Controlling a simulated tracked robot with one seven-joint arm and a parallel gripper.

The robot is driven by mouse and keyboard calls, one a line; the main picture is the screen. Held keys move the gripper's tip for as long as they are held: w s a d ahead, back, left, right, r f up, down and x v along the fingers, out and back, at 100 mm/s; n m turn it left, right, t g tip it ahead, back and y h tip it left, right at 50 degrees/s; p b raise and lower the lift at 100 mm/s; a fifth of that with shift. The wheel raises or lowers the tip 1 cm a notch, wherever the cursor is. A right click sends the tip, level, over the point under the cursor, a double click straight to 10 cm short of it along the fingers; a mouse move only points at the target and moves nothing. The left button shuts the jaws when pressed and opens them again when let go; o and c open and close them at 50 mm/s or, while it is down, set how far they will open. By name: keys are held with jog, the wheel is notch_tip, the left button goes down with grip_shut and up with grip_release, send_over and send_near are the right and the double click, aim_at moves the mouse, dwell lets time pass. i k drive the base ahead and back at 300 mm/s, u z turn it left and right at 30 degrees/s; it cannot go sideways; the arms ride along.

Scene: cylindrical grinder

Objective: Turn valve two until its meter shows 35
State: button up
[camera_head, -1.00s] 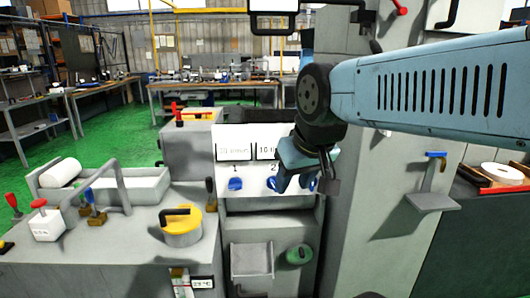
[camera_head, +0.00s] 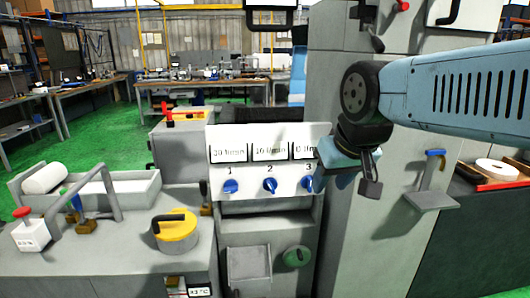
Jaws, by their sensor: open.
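Valve two is the middle blue knob (camera_head: 270,185) on the white panel (camera_head: 245,190), under the number 2. Its meter (camera_head: 270,149) reads 10 or 16 l/min; the second digit is blurred. Valve one (camera_head: 231,186) is to its left, and valve three (camera_head: 308,184) is to its right. My gripper (camera_head: 347,184) is open and empty, at the panel's right edge. It is to the right of valve two, apart from it, and close to valve three in the picture.
A grey upright housing stands right behind my gripper, with a blue-handled lever (camera_head: 435,155) on it. A green knob (camera_head: 296,256) is below the panel. The space before valve two is clear.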

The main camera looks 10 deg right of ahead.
aim_at(270, 184)
jog(key=z, duration=0.2)
jog(key=i, duration=0.15)
jog(key=u, duration=2.9)
jog(key=k, duration=0.5)
jog(key=z, duration=2.1)
jog(key=k, duration=0.15)
jog(key=z, duration=0.2)
